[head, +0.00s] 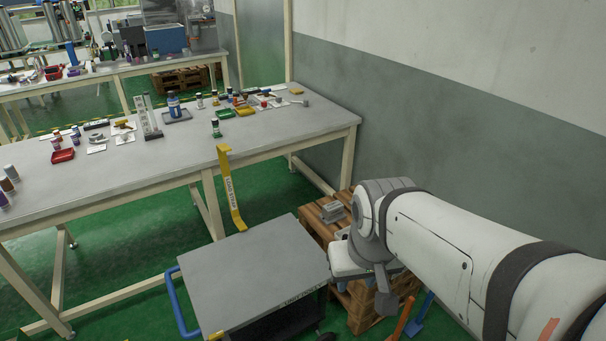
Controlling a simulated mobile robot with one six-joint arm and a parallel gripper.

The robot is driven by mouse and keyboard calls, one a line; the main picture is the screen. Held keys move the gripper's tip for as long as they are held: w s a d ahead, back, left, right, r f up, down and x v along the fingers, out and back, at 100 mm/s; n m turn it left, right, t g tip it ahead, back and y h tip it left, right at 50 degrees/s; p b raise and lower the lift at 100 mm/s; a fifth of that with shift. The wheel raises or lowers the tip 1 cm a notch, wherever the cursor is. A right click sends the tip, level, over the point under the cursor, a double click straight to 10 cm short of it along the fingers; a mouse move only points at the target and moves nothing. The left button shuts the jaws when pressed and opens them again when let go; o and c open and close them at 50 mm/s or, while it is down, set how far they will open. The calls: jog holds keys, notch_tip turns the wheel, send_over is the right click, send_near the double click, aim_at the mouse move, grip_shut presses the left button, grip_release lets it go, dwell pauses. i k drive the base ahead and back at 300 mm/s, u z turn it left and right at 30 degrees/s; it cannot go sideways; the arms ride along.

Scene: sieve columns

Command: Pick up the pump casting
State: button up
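A small grey metal block-like part (333,211), which looks like the pump casting, sits on the wooden pallet stack (318,222) behind the grey-topped cart. My arm comes in from the right, and its wrist covers much of the stack. My gripper (383,297) appears below the wrist, to the right of and nearer than the grey part, and apart from it in the picture. Its fingertips are not clear, so I cannot tell whether it is open or shut. Nothing is visibly held.
The grey-topped cart (252,268) with a blue handle (176,302) stands front centre. A long workbench (150,170) carries bottles, trays and tools. A yellow strap (231,190) hangs at its front edge. The wall (440,120) closes the right side. Orange and blue handles (403,318) stand near the pallets.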

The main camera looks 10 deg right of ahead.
aim_at(332, 212)
jog(key=z, duration=0.05)
jog(key=i, duration=1)
jog(key=u, duration=0.05)
